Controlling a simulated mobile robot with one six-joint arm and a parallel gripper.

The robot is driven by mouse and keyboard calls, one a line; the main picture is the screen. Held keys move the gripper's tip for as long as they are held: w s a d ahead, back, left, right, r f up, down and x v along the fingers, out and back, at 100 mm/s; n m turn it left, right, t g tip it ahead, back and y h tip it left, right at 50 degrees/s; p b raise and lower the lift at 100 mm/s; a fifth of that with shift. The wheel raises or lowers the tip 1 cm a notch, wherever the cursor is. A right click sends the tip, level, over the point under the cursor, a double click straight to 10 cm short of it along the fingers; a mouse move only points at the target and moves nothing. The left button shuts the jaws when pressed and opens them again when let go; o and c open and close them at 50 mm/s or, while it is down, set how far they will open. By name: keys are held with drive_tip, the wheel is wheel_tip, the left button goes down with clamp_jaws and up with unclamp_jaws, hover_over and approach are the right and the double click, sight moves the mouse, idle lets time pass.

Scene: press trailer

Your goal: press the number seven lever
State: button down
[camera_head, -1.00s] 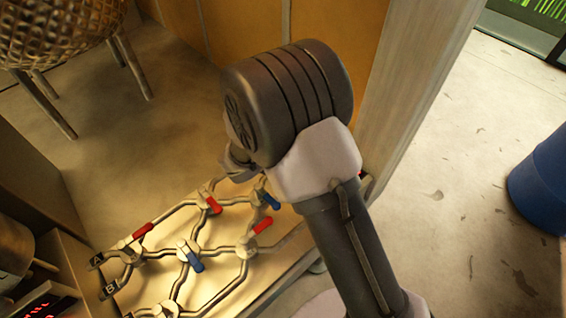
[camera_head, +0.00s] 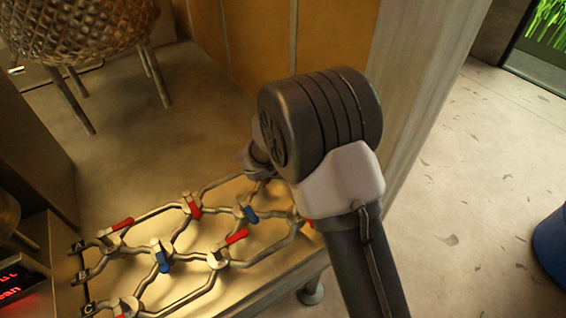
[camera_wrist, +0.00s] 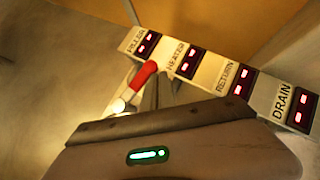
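Several red and blue levers sit on a network of metal pipes in the head view, including red levers (camera_head: 122,224) (camera_head: 236,238) and blue levers (camera_head: 163,260) (camera_head: 249,214). No numbers are readable on them, so I cannot tell which is number seven. My gripper (camera_head: 257,160) is over the far right part of the network, partly hidden by my wrist. In the wrist view a red lever (camera_wrist: 144,74) stands just beyond my gripper (camera_wrist: 157,92). The fingers are dark and foreshortened there; their opening and any contact with the lever are unclear.
Label plates reading HEATER (camera_wrist: 174,57), RETURN (camera_wrist: 228,80) and DRAIN (camera_wrist: 283,100) carry lit red displays. A woven stool (camera_head: 80,28) stands behind left. A blue bin (camera_head: 552,245) is at the right edge, with open floor before it.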

drive_tip(key=shift+w, duration=0.6)
idle(0.4)
